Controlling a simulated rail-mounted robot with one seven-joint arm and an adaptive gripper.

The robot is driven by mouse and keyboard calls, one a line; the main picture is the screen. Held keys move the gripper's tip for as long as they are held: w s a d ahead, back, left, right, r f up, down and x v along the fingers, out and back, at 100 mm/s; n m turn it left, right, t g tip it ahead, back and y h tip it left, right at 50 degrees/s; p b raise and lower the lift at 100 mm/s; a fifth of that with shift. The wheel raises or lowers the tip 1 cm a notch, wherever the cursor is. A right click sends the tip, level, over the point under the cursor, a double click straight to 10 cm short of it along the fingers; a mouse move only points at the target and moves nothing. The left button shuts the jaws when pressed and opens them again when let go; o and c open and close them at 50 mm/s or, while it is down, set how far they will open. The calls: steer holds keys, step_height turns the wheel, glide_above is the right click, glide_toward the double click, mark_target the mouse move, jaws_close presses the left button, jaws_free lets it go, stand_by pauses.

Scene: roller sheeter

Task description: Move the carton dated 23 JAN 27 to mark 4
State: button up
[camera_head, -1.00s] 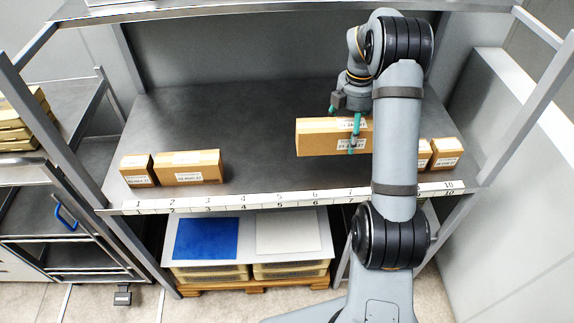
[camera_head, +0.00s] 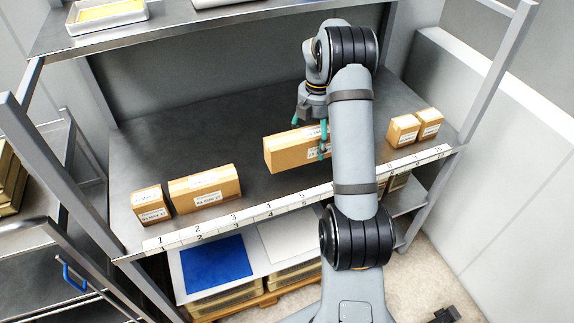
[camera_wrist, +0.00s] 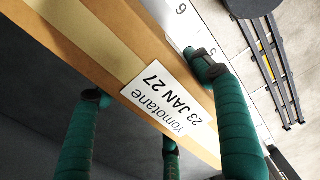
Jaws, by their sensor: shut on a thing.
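The long brown carton (camera_head: 285,157) is in my gripper (camera_head: 312,131), which is shut across its narrow width. In the wrist view the carton (camera_wrist: 85,40) carries a label (camera_wrist: 168,98) reading 23 JAN 27. Green fingers (camera_wrist: 150,92) lie on both sides of it there. In the head view the carton is behind the number strip (camera_head: 250,214), around mark 5, and seems held a little above the shelf; the gap under it is not clear. My arm hides its right end. Mark 4 (camera_head: 271,216) is on the strip, slightly left of the carton.
A small carton (camera_head: 150,206) and a long carton (camera_head: 205,189) stand at the left, behind marks 1 to 3. Two small cartons (camera_head: 403,131) (camera_head: 430,123) stand at the right. The shelf (camera_head: 190,135) is bare between the long left carton and the held one, and behind them.

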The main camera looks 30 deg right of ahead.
steer(key=a+f, duration=0.1)
steer(key=a, duration=0.1)
steer(key=w+a+f, duration=0.1)
steer(key=a, duration=0.1)
steer(key=w+a+f+p, duration=0.1)
steer(key=a+f, duration=0.1)
steer(key=shift+w+a, duration=0.2)
steer(key=shift+a, duration=0.1)
steer(key=shift+f+p, duration=0.55)
steer(key=shift+f, duration=1.5)
steer(key=shift+a, duration=0.1)
steer(key=shift+f, duration=0.2)
steer(key=o, duration=1.6)
step_height(320, 180, up, 12)
steer(key=b, duration=0.1)
steer(key=shift+r, duration=0.2)
